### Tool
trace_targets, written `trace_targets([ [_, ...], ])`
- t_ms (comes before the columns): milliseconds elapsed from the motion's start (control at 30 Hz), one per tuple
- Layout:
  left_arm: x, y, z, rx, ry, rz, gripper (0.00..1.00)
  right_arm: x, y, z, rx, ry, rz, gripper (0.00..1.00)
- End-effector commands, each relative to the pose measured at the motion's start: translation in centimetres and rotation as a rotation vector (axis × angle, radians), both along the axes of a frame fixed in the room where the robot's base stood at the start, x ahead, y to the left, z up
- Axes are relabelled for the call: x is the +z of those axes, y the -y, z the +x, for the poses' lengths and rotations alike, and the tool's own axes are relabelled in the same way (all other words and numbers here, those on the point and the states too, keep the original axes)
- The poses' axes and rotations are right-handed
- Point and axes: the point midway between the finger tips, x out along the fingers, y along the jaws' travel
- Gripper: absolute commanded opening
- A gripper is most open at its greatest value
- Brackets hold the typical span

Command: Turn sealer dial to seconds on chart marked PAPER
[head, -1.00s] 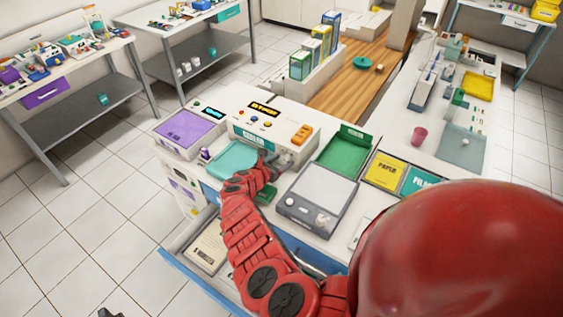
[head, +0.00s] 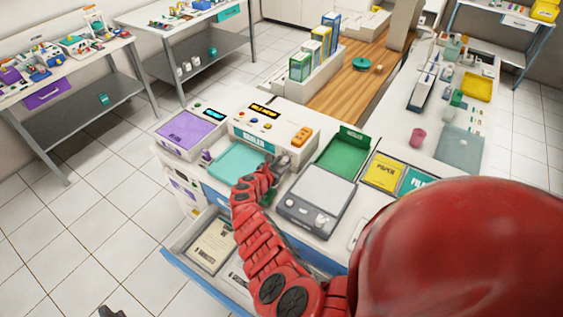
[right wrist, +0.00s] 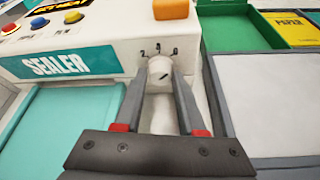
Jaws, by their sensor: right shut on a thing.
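The white sealer (head: 262,128) has a teal SEALER label and a lit display on its top. Its pale dial (right wrist: 160,72) shows in the right wrist view, below the figures 2, 3 and a partly legible third. A short dark mark on the dial slants up to the right; I cannot tell exactly which figure it points at. My right gripper (right wrist: 160,85) is shut on the dial, one finger on each side. In the head view my right gripper (head: 281,163) hides the dial. A dark shape at the bottom left edge may be my left gripper (head: 110,312).
An open drawer (head: 178,262) holds printed cards (head: 212,247), partly covered by my arm. A yellow PAPER packet (head: 384,172) lies right of the green tray (head: 343,155). A grey scale-like device (head: 318,198) stands close right of my gripper. A teal mat (head: 238,160) lies before the sealer.

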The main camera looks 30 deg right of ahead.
Motion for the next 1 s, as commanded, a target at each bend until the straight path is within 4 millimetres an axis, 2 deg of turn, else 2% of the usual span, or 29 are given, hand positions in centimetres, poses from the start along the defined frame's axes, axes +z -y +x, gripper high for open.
trace_targets([
  [167, -0.1, 0.0, 0.0, 0.000, 0.000, 0.000, 0.50, 0.0, 0.1, 0.0, -0.003, 0.001, 0.000, 0.00],
  [200, 0.0, 0.0, 0.0, 0.000, 0.000, 0.000, 0.50, 0.0, 0.1, 0.0, -0.003, 0.001, 0.000, 0.41],
  [367, -0.1, 0.0, 0.0, 0.000, 0.000, 0.000, 0.50, 0.0, 0.1, 0.0, -0.002, 0.000, 0.000, 0.69],
  [733, 0.3, 0.0, 0.0, 0.000, 0.000, 0.000, 0.50, 0.2, -0.4, -0.1, 0.000, -0.001, 0.000, 0.69],
  [867, 1.4, 0.0, 0.0, 0.000, 0.000, 0.000, 0.50, 0.9, -1.5, -0.5, 0.003, -0.001, 0.000, 0.69],
  [1000, 3.2, 0.0, 0.0, 0.000, 0.000, 0.000, 0.50, 2.1, -3.4, -1.4, 0.009, -0.001, -0.002, 0.69],
])
